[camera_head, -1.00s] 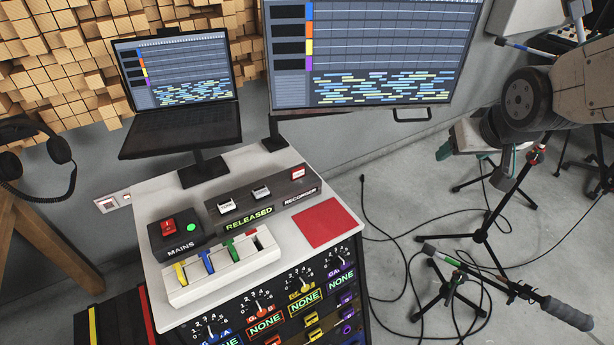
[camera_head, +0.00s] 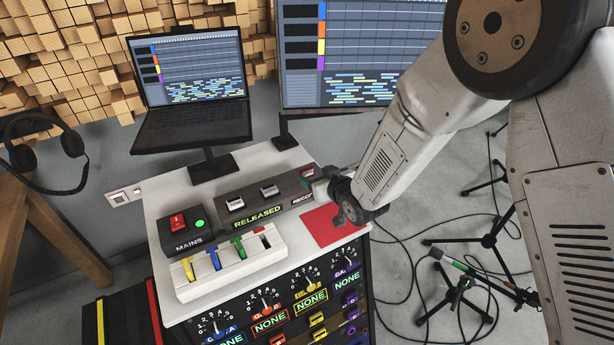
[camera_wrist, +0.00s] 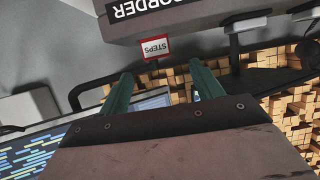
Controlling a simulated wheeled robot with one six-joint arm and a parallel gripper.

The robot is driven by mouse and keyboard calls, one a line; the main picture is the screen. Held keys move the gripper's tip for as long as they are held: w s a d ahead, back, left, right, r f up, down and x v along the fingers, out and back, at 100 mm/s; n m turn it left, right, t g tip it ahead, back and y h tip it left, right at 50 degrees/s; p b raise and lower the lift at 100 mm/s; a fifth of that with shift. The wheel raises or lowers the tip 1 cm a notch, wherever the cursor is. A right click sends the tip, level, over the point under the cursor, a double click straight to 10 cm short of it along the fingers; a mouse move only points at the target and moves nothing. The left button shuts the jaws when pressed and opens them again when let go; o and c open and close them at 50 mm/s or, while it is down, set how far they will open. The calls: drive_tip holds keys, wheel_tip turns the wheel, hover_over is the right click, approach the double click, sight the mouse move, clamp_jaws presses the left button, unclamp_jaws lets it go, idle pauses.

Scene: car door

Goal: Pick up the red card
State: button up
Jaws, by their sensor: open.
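A small card with a red border and a white face reading STEPS (camera_wrist: 156,48) shows in the wrist view, upside down beside the dark recorder box. The card appears between the fingertips in the picture, and I see no contact. A flat red square (camera_head: 318,228) lies on the white desk top, partly covered by my wrist.
The recorder box (camera_head: 262,201) with white buttons, a red mains switch box (camera_head: 187,230) and a fader block (camera_head: 229,262) stand on the desk. A laptop (camera_head: 192,112) and a monitor (camera_head: 335,92) are behind. Microphone stands (camera_head: 487,240) and cables are at right.

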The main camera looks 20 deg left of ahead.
sight(308, 171)
drive_tip(key=x, duration=0.7)
drive_tip(key=shift+w+f, duration=0.3)
drive_tip(key=shift+f, duration=0.05)
drive_tip(key=c, duration=1)
